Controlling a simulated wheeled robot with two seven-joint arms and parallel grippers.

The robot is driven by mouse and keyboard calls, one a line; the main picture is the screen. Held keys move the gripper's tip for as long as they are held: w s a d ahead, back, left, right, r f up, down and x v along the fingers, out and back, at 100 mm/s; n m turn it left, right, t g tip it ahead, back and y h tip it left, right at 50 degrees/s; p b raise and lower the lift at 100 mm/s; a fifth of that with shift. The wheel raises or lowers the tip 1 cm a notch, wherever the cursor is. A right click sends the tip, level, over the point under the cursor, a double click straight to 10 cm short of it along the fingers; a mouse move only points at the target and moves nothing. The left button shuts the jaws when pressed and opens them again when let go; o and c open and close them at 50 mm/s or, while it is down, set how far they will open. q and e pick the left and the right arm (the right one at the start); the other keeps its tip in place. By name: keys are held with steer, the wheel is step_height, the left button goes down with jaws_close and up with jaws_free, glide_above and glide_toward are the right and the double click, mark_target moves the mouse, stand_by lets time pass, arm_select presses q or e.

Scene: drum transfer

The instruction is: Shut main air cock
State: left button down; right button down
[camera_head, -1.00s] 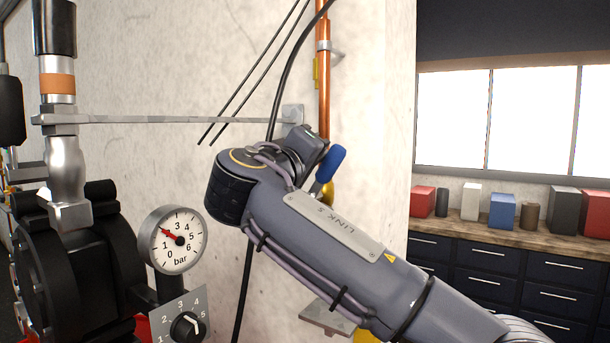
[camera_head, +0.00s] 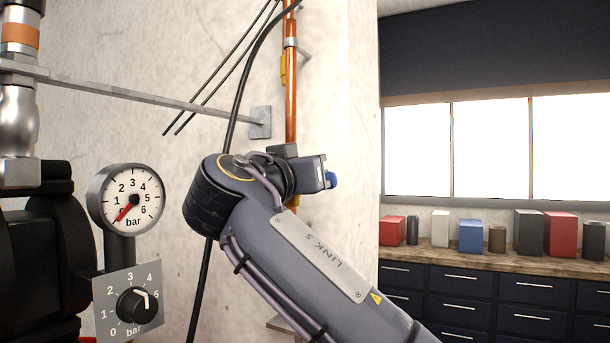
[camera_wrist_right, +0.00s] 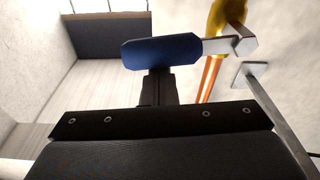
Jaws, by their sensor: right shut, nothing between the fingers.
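The air cock's blue handle (camera_head: 331,180) shows small beside the copper pipe (camera_head: 291,95), partly hidden behind my right wrist. In the right wrist view the blue handle (camera_wrist_right: 160,52) sits on a metal lever (camera_wrist_right: 222,45) that runs roughly crosswise to the copper pipe, from the yellow valve body (camera_wrist_right: 230,14). My right gripper (camera_wrist_right: 157,76) is shut and empty, its tips right by the underside of the handle; I cannot tell if they touch. The gauge (camera_head: 127,199) has its red needle near 0. My left gripper is out of view.
A regulator knob (camera_head: 137,305) on a plate sits below the gauge. A metal bracket arm (camera_head: 160,98) runs to the wall. Black cables hang along the wall. A wooden counter (camera_head: 430,255) with several boxes stands at the right.

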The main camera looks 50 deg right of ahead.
steer(key=shift+s+f+b, duration=0.15)
steer(key=shift+f+b, duration=0.15)
steer(key=shift+f, duration=0.15)
steer(key=shift+d+f, duration=0.1)
stand_by(0.5)
